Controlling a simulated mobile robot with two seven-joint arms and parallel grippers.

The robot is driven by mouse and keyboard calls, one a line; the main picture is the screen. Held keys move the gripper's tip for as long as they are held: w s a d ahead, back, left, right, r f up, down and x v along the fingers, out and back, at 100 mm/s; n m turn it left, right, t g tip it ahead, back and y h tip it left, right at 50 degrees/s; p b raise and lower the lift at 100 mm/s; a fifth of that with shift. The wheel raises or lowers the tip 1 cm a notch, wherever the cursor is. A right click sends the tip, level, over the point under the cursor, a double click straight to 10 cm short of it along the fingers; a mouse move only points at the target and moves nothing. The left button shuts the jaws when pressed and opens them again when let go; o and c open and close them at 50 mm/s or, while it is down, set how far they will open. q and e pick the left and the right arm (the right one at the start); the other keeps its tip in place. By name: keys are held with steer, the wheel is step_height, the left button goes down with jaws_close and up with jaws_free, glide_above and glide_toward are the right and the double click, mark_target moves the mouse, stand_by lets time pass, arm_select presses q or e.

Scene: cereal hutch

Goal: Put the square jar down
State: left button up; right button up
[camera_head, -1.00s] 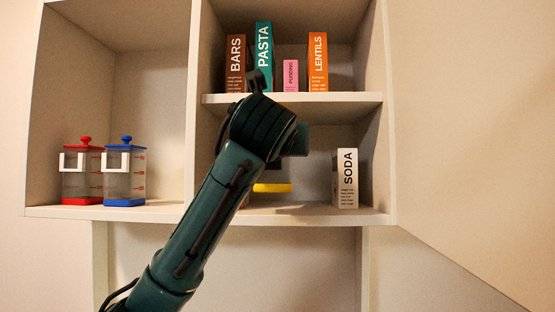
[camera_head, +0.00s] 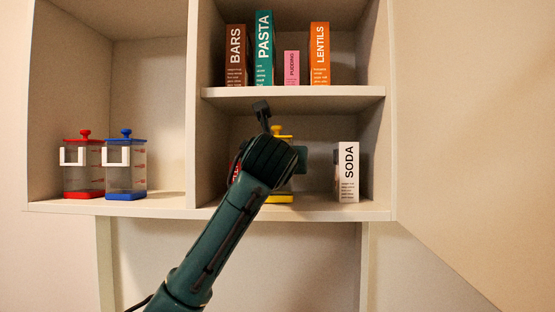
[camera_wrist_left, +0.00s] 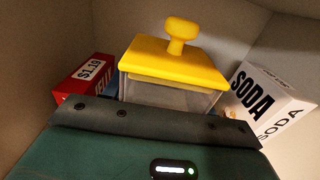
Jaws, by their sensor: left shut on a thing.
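The square jar has a yellow knobbed lid (camera_head: 284,131) and a yellow base (camera_head: 281,198). It is upright in the lower middle compartment, mostly hidden behind my left arm in the head view. The base is about level with the shelf floor; I cannot tell if it touches. In the left wrist view the jar's clear body and yellow lid (camera_wrist_left: 172,62) are right in front of my left gripper (camera_wrist_left: 150,122). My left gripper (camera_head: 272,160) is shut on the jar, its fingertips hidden. My right gripper is not in view.
A white SODA box (camera_head: 347,172) stands right of the jar. A red box (camera_wrist_left: 84,82) is close on its left. An upper shelf (camera_head: 300,93) holding several boxes is above. Red-lidded (camera_head: 84,168) and blue-lidded (camera_head: 126,168) jars stand in the left compartment.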

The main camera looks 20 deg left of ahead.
arm_select(q)
steer(key=shift+f, duration=0.2)
steer(key=o, duration=1.1)
steer(key=shift+r, duration=0.3)
steer(key=b+v, duration=0.4)
steer(key=v, duration=0.8)
steer(key=shift+f, duration=0.1)
